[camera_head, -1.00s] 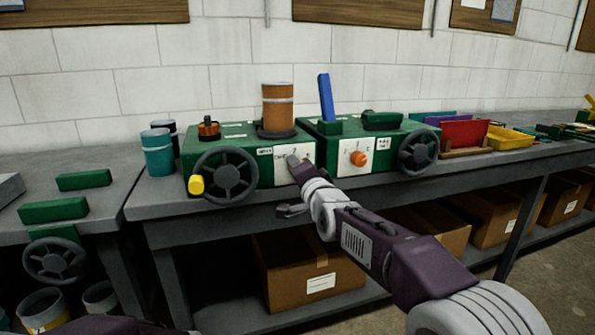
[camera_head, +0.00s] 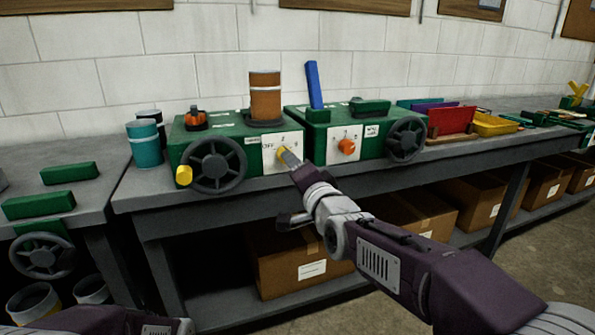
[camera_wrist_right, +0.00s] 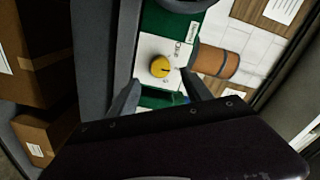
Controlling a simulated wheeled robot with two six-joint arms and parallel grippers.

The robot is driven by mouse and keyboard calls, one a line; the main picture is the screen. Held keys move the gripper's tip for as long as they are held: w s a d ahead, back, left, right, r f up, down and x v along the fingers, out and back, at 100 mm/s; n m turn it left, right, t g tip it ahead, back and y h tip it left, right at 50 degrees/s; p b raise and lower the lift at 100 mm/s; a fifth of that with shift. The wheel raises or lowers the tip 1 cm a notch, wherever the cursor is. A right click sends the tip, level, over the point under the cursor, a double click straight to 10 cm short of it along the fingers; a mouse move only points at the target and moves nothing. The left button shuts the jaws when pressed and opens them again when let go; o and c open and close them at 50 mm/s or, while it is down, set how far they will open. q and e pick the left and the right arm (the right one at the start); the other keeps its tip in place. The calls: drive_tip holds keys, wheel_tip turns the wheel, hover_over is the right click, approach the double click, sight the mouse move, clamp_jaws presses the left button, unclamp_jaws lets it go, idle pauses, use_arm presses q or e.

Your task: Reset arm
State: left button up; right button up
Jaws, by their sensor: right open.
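My right gripper (camera_head: 291,161) is open in front of the white dial panel (camera_head: 270,159) on the left green machine (camera_head: 238,136). In the right wrist view its two fingers (camera_wrist_right: 160,92) stand apart, with the yellow knob (camera_wrist_right: 160,67) showing between and beyond them. In the head view the yellow knob (camera_head: 281,152) is partly covered by the gripper; I cannot tell whether a finger touches it. The panel is marked OFF near the knob. Part of my left arm shows at the bottom left; its gripper is out of view.
An orange knob (camera_head: 347,147) sits on the right green machine (camera_head: 328,117). Handwheels (camera_head: 214,165) (camera_head: 407,139) stick out at the front. An orange-brown cylinder (camera_head: 265,97) and a blue lever (camera_head: 314,84) stand on top.

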drive_tip(key=shift+s+d, duration=0.2)
drive_tip(key=shift+s, duration=0.45)
drive_tip(key=d+f+m+g+h, duration=0.1)
drive_tip(key=d+f+g+h, duration=0.15)
drive_tip(key=d+f, duration=0.7)
drive_tip(key=s+d+f+n+g+h, duration=0.1)
drive_tip(key=s+d+f+g, duration=0.15)
drive_tip(key=f, duration=0.45)
drive_tip(key=s+d+f+n+g+h, duration=0.1)
drive_tip(key=s+d+f+g, duration=0.15)
drive_tip(key=f, duration=0.45)
drive_tip(key=s+d+f+n+g, duration=0.1)
drive_tip(key=s+f+n+g, duration=0.3)
drive_tip(key=s+f, duration=0.5)
drive_tip(key=s+f+n+g, duration=0.3)
drive_tip(key=s+f+g, duration=0.15)
drive_tip(key=s, duration=0.75)
wheel_tip(320, 180, up, 34)
drive_tip(key=n+p, duration=0.1)
drive_tip(key=p, duration=3.3)
drive_tip(key=shift+s, duration=0.2)
